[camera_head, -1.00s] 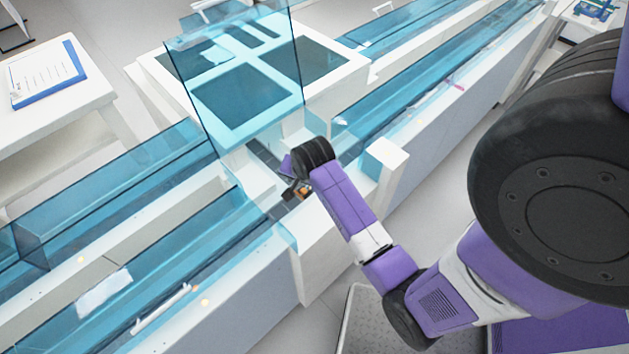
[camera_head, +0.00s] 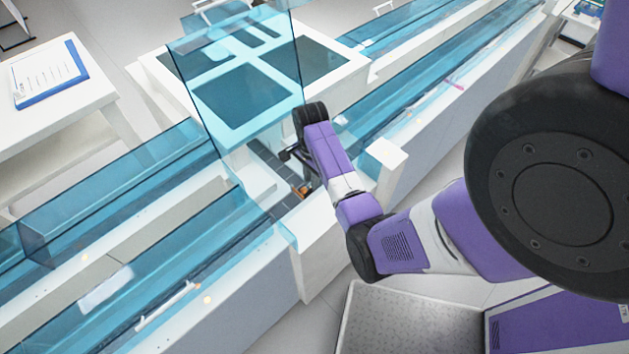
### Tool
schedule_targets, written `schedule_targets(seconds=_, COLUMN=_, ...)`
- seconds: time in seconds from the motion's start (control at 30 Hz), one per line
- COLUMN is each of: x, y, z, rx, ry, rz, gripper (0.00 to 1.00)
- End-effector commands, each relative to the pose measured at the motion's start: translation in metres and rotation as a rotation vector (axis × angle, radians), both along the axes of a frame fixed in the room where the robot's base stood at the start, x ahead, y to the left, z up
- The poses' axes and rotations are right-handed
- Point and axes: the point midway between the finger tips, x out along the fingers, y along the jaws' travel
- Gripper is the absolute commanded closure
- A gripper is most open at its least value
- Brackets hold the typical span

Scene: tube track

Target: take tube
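My gripper (camera_head: 288,154) is a small dark shape at the end of my purple arm, over the dark track channel (camera_head: 268,160) in the gap of the white machine. It is too small to tell whether its fingers are open or shut, and I see nothing clearly held in it. A small orange-brown item (camera_head: 303,191), which may be a tube or part of one, sits low in the channel below and to the right of the gripper. The gripper appears apart from it. My arm hides part of the channel.
A tall clear blue panel (camera_head: 215,100) stands close to the left of the gripper. Blue-covered track sections (camera_head: 180,270) run to lower left and upper right (camera_head: 430,95). White block ends (camera_head: 385,160) flank the gap.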

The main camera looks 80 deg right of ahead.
Motion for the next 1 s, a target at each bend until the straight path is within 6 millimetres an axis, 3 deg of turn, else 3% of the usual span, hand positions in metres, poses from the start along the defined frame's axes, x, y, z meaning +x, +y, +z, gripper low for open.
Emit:
schedule_targets(seconds=0.13, x=0.0003, y=0.0009, z=-0.0135, rx=0.000, ry=0.000, rz=0.002, gripper=0.81)
schedule_targets(seconds=0.37, x=0.0005, y=0.0009, z=-0.0155, rx=-0.001, ry=-0.001, rz=0.002, gripper=0.81)
schedule_targets(seconds=0.5, x=0.0004, y=0.0009, z=-0.0154, rx=-0.001, ry=-0.001, rz=0.002, gripper=1.00)
schedule_targets(seconds=1.0, x=0.0007, y=-0.0006, z=-0.0066, rx=-0.001, ry=-0.002, rz=0.003, gripper=1.00)
